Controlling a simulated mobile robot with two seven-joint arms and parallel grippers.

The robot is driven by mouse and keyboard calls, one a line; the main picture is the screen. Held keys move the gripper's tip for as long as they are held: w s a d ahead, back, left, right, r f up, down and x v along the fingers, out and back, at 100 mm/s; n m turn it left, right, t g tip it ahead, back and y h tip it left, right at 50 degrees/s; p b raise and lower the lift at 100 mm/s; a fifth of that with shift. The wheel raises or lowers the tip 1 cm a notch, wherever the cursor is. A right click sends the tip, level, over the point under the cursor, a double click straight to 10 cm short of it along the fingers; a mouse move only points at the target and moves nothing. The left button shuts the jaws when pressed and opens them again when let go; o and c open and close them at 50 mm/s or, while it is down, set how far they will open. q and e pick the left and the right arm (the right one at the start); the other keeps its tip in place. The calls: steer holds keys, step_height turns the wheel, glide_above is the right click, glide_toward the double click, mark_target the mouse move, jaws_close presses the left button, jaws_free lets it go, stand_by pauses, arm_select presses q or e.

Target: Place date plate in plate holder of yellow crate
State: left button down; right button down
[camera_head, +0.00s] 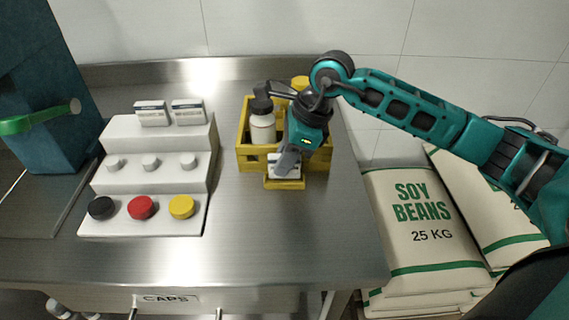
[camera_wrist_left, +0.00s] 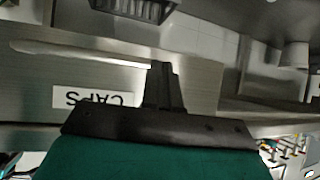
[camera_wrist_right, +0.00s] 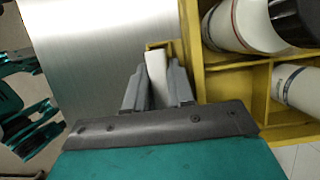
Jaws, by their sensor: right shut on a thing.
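The yellow crate (camera_head: 245,158) stands near the right end of the steel table and holds several bottles. Its plate holder (camera_head: 284,184) juts from the front side, and its yellow rim shows in the right wrist view (camera_wrist_right: 172,44). My right gripper (camera_head: 284,165) is over the holder, shut on a white date plate (camera_wrist_right: 156,68), seen edge-on between its fingers. The plate's far end is within or right at the holder; how deep it sits I cannot tell. My left gripper (camera_wrist_left: 165,82) shows only in its wrist view, with fingers together and empty, near the CAPS drawer label.
A white stepped stand (camera_head: 150,165) at left holds two more plates (camera_head: 170,113) on top, white caps midway, and black, red and yellow caps below. Soy bean sacks (camera_head: 420,225) lie right of the table. The table front is clear.

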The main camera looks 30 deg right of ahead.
steer(key=shift+f, duration=0.9)
steer(key=shift+f, duration=0.1)
steer(key=c, duration=1.3)
jaws_free()
steer(key=shift+o, duration=0.2)
steer(key=v, duration=1.2)
steer(key=shift+s, duration=0.1)
